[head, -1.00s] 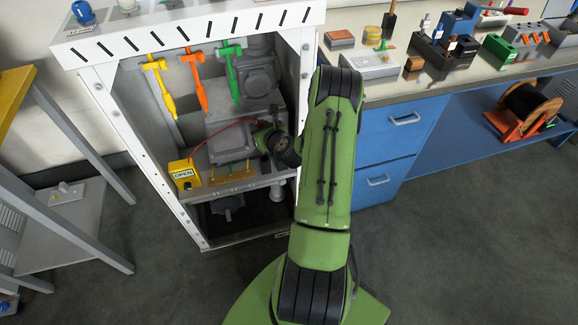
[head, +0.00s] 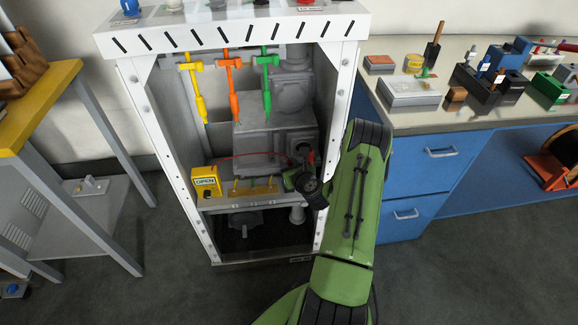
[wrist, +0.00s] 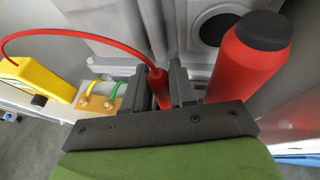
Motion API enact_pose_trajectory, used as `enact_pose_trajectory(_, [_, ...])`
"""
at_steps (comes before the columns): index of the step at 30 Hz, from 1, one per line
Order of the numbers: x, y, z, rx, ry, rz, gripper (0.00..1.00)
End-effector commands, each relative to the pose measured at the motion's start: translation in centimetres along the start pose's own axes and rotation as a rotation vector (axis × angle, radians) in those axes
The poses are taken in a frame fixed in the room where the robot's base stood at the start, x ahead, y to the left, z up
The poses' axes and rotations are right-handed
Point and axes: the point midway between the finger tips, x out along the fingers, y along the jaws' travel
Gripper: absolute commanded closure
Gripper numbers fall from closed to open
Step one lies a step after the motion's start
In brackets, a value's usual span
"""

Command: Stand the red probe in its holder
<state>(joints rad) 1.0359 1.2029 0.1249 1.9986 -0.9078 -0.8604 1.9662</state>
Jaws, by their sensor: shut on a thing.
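My gripper (wrist: 159,76) is shut on the slim red probe (wrist: 158,90), which shows between the two dark fingers in the wrist view. A red cable arcs left from the probe to a yellow box (wrist: 40,82), marked OPEN in the head view (head: 206,182). In the head view my gripper is inside the white cabinet at the right of its shelf, and my wrist hides most of the probe. A thick red cylinder with a black cap (wrist: 250,55) stands close right of the fingers. I cannot tell which thing is the probe's holder.
A tan block (head: 252,190) with yellow and green leads sits on the shelf, right of the yellow box. Yellow, orange (head: 233,85) and green tools hang above. Grey machinery (head: 270,125) fills the cabinet's back. The cabinet's right post (head: 340,130) is close to my arm.

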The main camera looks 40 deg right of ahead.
Motion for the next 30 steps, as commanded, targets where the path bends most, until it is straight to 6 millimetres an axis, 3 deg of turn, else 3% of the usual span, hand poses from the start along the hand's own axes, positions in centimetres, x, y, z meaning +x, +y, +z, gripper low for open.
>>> enact_pose_trajectory(1, [0.1, 0.0, -0.2, 0.0, 0.0, 0.0, 0.73])
enact_pose_trajectory(6, [0.0, 0.0, -0.1, 0.0, 0.0, 0.0, 0.49])
enact_pose_trajectory(16, [-0.4, 0.0, 0.2, 0.002, 0.002, 0.0, 0.49])
enact_pose_trajectory(30, [-10.5, -0.1, -0.1, 0.012, 0.005, -0.002, 0.49])
